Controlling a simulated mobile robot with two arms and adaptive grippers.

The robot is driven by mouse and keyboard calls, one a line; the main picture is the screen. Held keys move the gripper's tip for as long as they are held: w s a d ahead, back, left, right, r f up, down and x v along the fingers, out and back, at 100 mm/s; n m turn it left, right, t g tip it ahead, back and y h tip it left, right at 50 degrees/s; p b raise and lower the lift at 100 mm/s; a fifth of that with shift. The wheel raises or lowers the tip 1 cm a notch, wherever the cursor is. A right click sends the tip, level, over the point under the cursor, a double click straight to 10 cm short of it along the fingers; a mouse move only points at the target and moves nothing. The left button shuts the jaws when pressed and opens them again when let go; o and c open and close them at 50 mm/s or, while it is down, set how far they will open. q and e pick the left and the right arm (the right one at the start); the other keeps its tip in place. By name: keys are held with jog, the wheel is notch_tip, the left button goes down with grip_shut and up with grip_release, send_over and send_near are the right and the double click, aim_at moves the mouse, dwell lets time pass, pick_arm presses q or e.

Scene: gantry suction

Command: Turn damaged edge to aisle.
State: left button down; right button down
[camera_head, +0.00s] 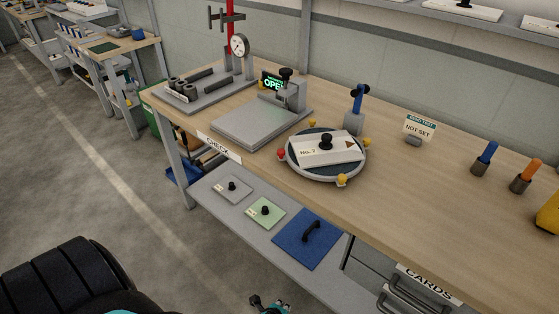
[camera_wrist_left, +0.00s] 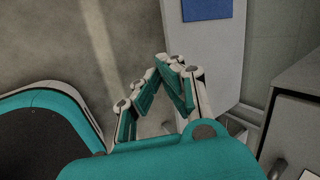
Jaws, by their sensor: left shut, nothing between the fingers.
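A round turntable (camera_head: 292,168) stands on the wooden bench, with one red and several yellow knobs around its rim. On it lies a white plate (camera_head: 318,153) marked "NO. 7", with a black knob and a dark arrow-shaped mark near its right end. I cannot make out damage on any edge. My left gripper (camera_head: 268,303) shows at the bottom of the head view, low in front of the bench's lower shelf and well away from the turntable. In the left wrist view its fingers (camera_wrist_left: 172,66) are shut and empty. My right gripper is not in view.
The bench (camera_head: 430,190) also holds a grey fixture by an "OPEN" sign (camera_head: 272,82), a blue-handled post (camera_head: 354,115) and a "NOT SET" card (camera_head: 419,129). Lidded panels, including a blue one (camera_head: 300,245), lie on the lower shelf. Open floor (camera_head: 110,165) lies left.

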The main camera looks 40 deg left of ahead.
pick_arm(q)
jog(key=w+a+r+m+t+y, duration=0.25)
jog(key=w+r+m, duration=0.5)
jog(key=r, duration=0.75)
jog(key=m+t+y+p, duration=0.2)
jog(key=m+t+y, duration=0.1)
jog(key=m+y, duration=0.2)
send_near(280, 158)
jog(key=shift+n+h, duration=0.25)
jog(key=x, duration=0.6)
jog(key=shift+s+a, duration=0.1)
jog(key=shift+a, duration=0.15)
jog(key=shift+r+p, duration=0.1)
jog(key=shift+p, duration=0.3)
